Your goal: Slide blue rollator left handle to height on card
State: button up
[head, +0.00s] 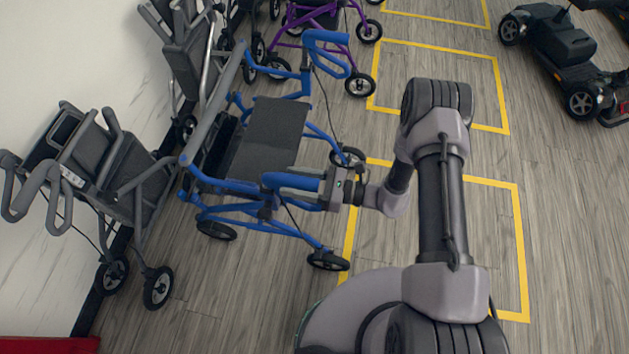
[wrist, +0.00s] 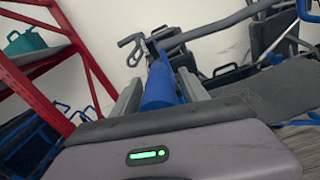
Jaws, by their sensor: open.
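The blue rollator (head: 212,185) stands upright on the floor in the head view, with a dark seat (head: 270,128) and a grey backrest bar. Its far handle (head: 325,42) is a raised blue loop. My gripper (head: 293,182) is level with the near-side handle (head: 274,180), reaching in from the right. In the wrist view the blue handle tube (wrist: 159,88) lies between my two open fingers, with gaps to tell apart only roughly; I cannot tell whether they touch it. The tube's lower end is hidden by my gripper's body. I see no readable height card.
A grey folded rollator (head: 140,190) stands close on the left, with a small pale label. A purple rollator (head: 315,15) is behind. A black scooter (head: 555,45) is at the upper right. A red shelf (wrist: 60,50) shows in the wrist view. Yellow-marked floor bays (head: 440,75) look clear.

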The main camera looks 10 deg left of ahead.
jog(key=shift+d, duration=0.1)
jog(key=s+d+p, duration=0.1)
jog(key=d+p, duration=0.2)
jog(key=d, duration=1.4)
jog(key=shift+s, duration=0.15)
jog(key=shift+d, duration=0.1)
notch_tip(320, 180, up, 20)
jog(key=s+r+n+g+h, duration=0.1)
jog(key=n+g+h, duration=0.3)
jog(key=n+h, duration=0.5)
jog(key=s+d+r+n+t+h, duration=0.2)
jog(key=s+r+n+t+h, duration=0.5)
jog(key=s+r, duration=0.3)
notch_tip(320, 180, up, 5)
jog(key=shift+d+f+n+t, duration=0.1)
jog(key=shift+d+n+t, duration=0.25)
jog(key=shift+t, duration=0.45)
